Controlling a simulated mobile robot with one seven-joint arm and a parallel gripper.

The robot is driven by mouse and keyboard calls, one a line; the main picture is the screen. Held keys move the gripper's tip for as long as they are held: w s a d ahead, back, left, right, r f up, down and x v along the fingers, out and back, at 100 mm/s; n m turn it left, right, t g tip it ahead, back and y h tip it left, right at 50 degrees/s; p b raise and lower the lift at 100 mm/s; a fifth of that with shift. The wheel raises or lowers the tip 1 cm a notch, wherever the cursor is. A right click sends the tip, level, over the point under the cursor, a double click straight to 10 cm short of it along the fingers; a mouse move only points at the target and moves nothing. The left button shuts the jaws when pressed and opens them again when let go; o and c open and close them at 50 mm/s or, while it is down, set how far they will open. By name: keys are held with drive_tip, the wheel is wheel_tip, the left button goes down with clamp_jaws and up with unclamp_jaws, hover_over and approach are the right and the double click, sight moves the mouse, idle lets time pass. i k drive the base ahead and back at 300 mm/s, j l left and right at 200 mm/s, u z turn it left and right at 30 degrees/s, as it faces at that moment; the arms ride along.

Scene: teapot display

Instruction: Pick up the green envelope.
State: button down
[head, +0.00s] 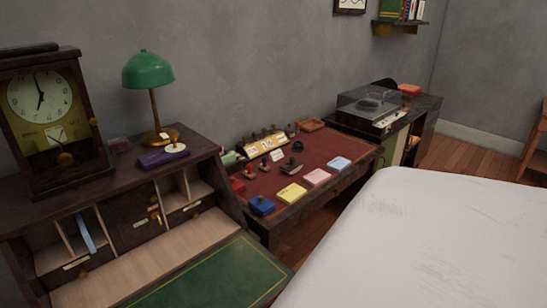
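I cannot clearly make out a green envelope in the head view. A small pale green item (229,158) lies at the left back edge of the red-topped desk, partly hidden by the bureau; it is too small to tell what it is. Flat yellow (292,193), pink (317,177) and light blue (340,163) paper pieces lie along that desk's front edge. A pale blue slip (85,234) leans in a pigeonhole of the bureau. My gripper is not in view.
The dark bureau (215,170) bears a clock (42,110) and a green lamp (148,72); its green writing panel (210,272) is folded out. Stamps and a blue box (262,205) crowd the red desk (325,147). A record player (372,105) stands beyond. A large white surface fills the lower right.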

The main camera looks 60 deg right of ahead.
sight(230, 158)
drive_tip(key=l+z, duration=0.1)
drive_tip(key=z, duration=1.4)
drive_tip(key=i+l+z, duration=0.15)
drive_tip(key=z, duration=0.2)
drive_tip(key=i+l+z, duration=0.15)
drive_tip(key=z, duration=0.15)
drive_tip(key=i+l+z, duration=0.1)
drive_tip(key=i+z, duration=0.9)
drive_tip(key=i, duration=0.2)
drive_tip(key=i+u, duration=0.1)
drive_tip(key=u, duration=0.3)
drive_tip(key=i+u, duration=0.1)
drive_tip(key=u, duration=0.3)
drive_tip(key=l+u, duration=0.15)
drive_tip(key=u, duration=0.7)
drive_tip(key=i+l+u, duration=0.1)
drive_tip(key=u, duration=0.3)
drive_tip(key=i+l+u, duration=0.1)
drive_tip(key=u, duration=0.35)
drive_tip(key=i+j+u, duration=0.25)
drive_tip(key=i+l, duration=0.05)
drive_tip(key=i, duration=0.05)
